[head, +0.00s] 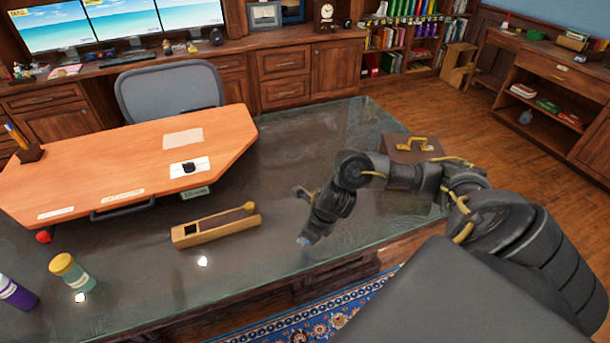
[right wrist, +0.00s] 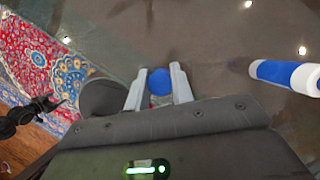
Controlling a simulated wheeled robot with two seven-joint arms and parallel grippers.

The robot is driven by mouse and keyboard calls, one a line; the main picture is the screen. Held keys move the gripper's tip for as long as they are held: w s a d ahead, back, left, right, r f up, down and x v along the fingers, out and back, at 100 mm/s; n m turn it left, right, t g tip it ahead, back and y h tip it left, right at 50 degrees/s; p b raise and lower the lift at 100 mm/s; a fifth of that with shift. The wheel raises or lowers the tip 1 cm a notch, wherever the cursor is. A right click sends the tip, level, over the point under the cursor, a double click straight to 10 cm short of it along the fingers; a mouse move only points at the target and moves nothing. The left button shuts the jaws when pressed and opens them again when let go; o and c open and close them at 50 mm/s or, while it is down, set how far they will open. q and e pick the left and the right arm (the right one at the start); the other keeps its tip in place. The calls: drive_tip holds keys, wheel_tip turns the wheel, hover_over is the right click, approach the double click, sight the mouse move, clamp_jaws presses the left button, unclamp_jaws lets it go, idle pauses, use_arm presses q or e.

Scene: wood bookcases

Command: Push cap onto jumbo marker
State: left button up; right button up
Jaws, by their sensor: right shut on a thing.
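My right gripper (head: 305,240) is over the glass desktop near the front edge in the head view. In the right wrist view, its two pale fingers (right wrist: 158,90) are shut on a blue cap (right wrist: 160,80), with one finger on each side. A jumbo marker (right wrist: 283,74), white with a blue band, is at the right of the right wrist view, apart from the cap and cut off by the picture edge. I cannot make out the marker in the head view. My left gripper does not show.
A wooden block (head: 218,226) lies on the glass desk, left of my right gripper. A yellow-lidded jar (head: 72,271) and a purple cylinder (head: 16,292) are farther left. A brown case (head: 412,149) is behind my right arm. A raised orange desktop (head: 110,172) fills the left.

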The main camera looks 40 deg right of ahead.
drive_tip(key=s+a+r+p, duration=0.6)
drive_tip(key=s+r+p, duration=0.1)
drive_tip(key=s, duration=0.4)
drive_tip(key=shift+s+r, duration=0.15)
drive_tip(key=shift+r, duration=0.7)
drive_tip(key=shift+a, duration=0.1)
